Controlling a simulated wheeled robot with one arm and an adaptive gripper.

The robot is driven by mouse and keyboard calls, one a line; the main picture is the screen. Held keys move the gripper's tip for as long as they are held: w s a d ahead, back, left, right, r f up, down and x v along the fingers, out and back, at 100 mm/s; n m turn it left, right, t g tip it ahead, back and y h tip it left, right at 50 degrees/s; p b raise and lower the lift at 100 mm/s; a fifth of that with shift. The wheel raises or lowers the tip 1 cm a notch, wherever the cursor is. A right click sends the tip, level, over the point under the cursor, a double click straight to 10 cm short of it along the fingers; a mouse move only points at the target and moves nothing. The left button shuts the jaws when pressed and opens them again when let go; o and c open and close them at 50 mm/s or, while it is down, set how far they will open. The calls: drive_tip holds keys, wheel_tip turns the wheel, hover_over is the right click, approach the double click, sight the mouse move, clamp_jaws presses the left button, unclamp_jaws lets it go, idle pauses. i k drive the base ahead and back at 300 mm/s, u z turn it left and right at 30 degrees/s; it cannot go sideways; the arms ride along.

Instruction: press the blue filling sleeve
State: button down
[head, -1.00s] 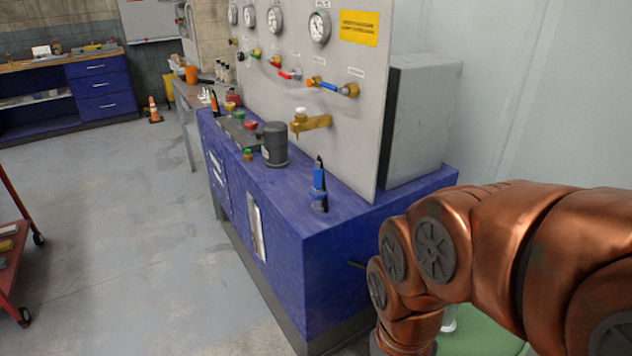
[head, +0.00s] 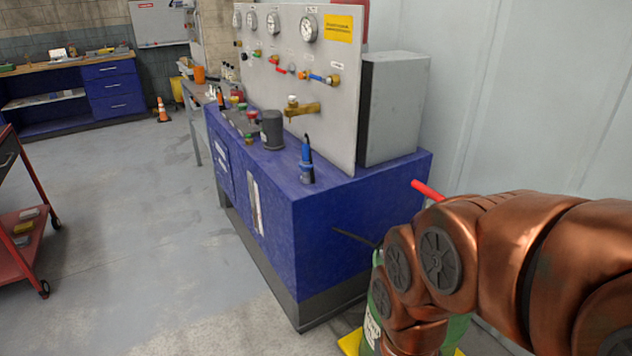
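A blue upright fitting with a black top, which looks like the blue filling sleeve (head: 306,165), stands on the near end of the blue bench top (head: 330,185). It is upright, and nothing touches it from above. My copper-coloured arm fills the lower right of the head view, to the right of the bench and apart from the sleeve. The arm bends downward there, and my gripper does not show.
A gauge panel (head: 345,100) with valves and a brass tap (head: 302,110) rises behind the sleeve. A dark canister (head: 271,130) stands farther along the bench. A red bar (head: 428,190) and a green object (head: 380,305) are near my arm. Open floor (head: 150,230) lies left.

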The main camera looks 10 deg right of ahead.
sight(305, 168)
drive_tip(key=k, duration=0.6)
drive_tip(key=u, duration=0.8)
drive_tip(key=i, duration=1.8)
drive_tip(key=z, duration=0.7)
